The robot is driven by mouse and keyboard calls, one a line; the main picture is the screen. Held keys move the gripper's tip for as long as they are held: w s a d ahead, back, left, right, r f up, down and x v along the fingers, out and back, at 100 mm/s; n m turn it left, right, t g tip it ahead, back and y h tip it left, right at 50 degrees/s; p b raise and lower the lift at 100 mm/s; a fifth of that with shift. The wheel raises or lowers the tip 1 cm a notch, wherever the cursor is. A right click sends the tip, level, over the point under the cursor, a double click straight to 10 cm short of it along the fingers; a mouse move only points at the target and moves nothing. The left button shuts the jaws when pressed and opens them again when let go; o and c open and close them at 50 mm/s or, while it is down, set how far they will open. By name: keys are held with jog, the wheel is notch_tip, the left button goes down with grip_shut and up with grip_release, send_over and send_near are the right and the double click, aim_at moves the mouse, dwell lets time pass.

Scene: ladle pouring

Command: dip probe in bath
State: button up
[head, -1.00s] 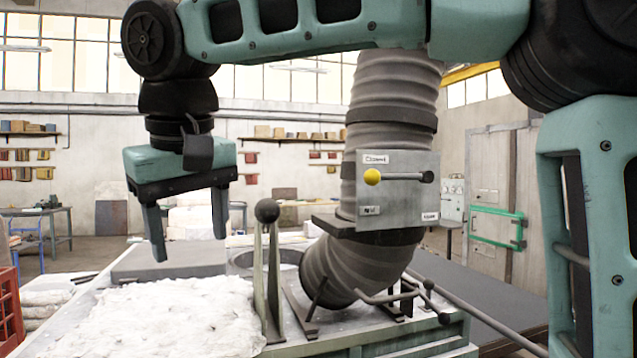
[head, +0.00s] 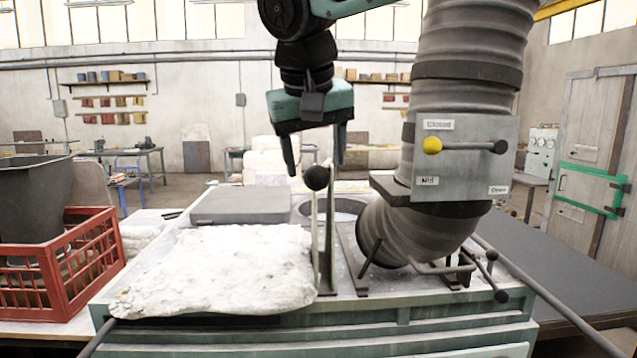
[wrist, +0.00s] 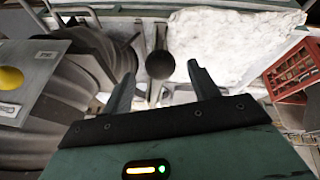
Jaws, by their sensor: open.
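My gripper (head: 314,165) points down, open and empty, with its fingers apart. In the head view, a black ball knob (head: 317,178) atop a thin upright stand (head: 330,235) shows just below and between the fingertips. In the wrist view, the ball (wrist: 160,65) also appears between the fingers of my gripper (wrist: 160,74); I see no contact. I cannot tell whether this ball and stand are the probe. A round dark opening (head: 350,207), possibly the bath, lies behind the stand in the bench top, partly hidden by it.
A thick ribbed duct (head: 465,110) carries a plate with a yellow-knobbed lever (head: 465,146) right of my gripper. A white crusted slab (head: 220,270) and grey block (head: 240,204) lie left. A red crate (head: 75,270) holds a dark bucket (head: 38,200) at far left.

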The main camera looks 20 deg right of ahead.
aim_at(318, 188)
jog(key=p+x, duration=0.1)
jog(key=x, duration=0.5)
jog(key=shift+w+f, duration=0.15)
jog(key=shift+f, duration=0.15)
